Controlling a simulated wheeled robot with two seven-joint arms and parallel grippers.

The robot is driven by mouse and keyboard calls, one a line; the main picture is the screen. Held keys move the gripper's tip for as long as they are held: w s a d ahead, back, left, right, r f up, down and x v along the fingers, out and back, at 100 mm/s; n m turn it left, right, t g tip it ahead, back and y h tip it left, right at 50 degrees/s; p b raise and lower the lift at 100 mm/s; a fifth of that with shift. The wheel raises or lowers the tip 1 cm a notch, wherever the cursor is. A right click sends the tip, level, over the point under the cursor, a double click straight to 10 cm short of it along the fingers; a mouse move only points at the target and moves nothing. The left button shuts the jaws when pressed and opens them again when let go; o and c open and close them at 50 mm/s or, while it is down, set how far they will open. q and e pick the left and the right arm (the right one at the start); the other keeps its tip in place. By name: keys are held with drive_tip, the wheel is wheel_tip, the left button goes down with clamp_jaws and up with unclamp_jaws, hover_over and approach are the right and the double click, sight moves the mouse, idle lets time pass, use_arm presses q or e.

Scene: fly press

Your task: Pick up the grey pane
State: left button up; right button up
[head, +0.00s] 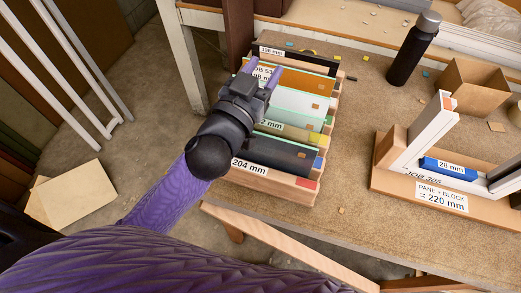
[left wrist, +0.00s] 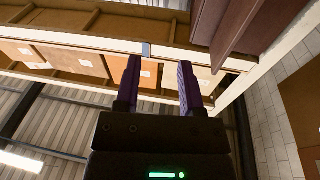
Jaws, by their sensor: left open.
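A dark grey pane (head: 283,153) stands in the front slot of the wooden rack (head: 300,190), behind a label reading 204 mm. My left forearm and wrist cover its left part. My left gripper (head: 263,73) is over the rack's left side, its fingers pointing towards the back, beyond the grey pane. In the left wrist view its two purple fingers (left wrist: 160,75) are apart with nothing between them. I cannot tell how high it is above the panes. My right gripper is not in view.
Other panes stand behind, including an orange pane (head: 310,85) and a dark one at the back. A wooden fixture (head: 430,205) with a blue block (head: 447,169) stands at right. A black bottle (head: 413,50) and a cardboard box (head: 470,88) stand behind it.

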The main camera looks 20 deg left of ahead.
use_arm(q)
drive_tip(key=d+r+m+g+h, duration=0.3)
drive_tip(key=d+r+m+h, duration=0.35)
drive_tip(key=m+h, duration=0.45)
drive_tip(key=m+g+y, duration=0.5)
drive_tip(key=g+y, duration=0.5)
drive_tip(key=g, duration=0.6)
approach(260, 133)
wheel_tip(260, 133, down, 2)
drive_tip(key=x, duration=1)
drive_tip(key=shift+d, duration=0.45)
drive_tip(key=shift+f, duration=0.1)
